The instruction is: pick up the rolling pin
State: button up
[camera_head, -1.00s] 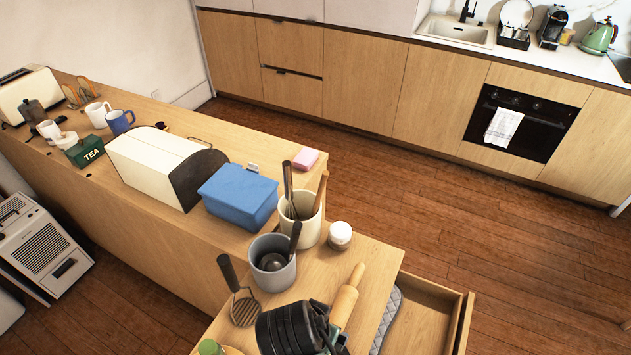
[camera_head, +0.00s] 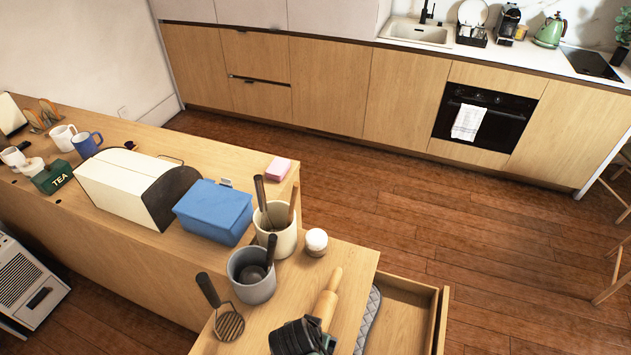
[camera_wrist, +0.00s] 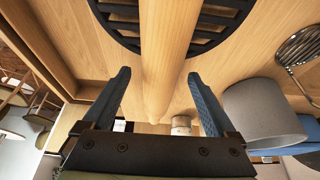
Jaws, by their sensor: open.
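The wooden rolling pin (camera_head: 325,308) lies on the counter's near end, beside the open drawer. Its lower part is hidden by my gripper in the head view. In the wrist view the rolling pin (camera_wrist: 166,50) runs lengthwise between the two blue fingers of my gripper (camera_wrist: 158,80). The fingers are spread, with a gap on each side of the pin. How far they are above the counter I cannot tell. A black slatted round thing (camera_wrist: 212,20) shows under or behind the pin.
A grey utensil pot (camera_head: 252,280), a cream utensil pot (camera_head: 278,240), a small white-lidded jar (camera_head: 316,242) and a masher (camera_head: 229,322) stand or lie close by. An open drawer (camera_head: 405,310) with a grey quilted cloth (camera_head: 368,318) is on the right.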

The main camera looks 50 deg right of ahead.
jog(key=shift+w+d+f, duration=0.1)
jog(key=shift+d+f, duration=0.1)
jog(key=shift+f, duration=0.4)
jog(key=shift+c, duration=0.2)
grip_shut()
jog(key=shift+r, duration=0.1)
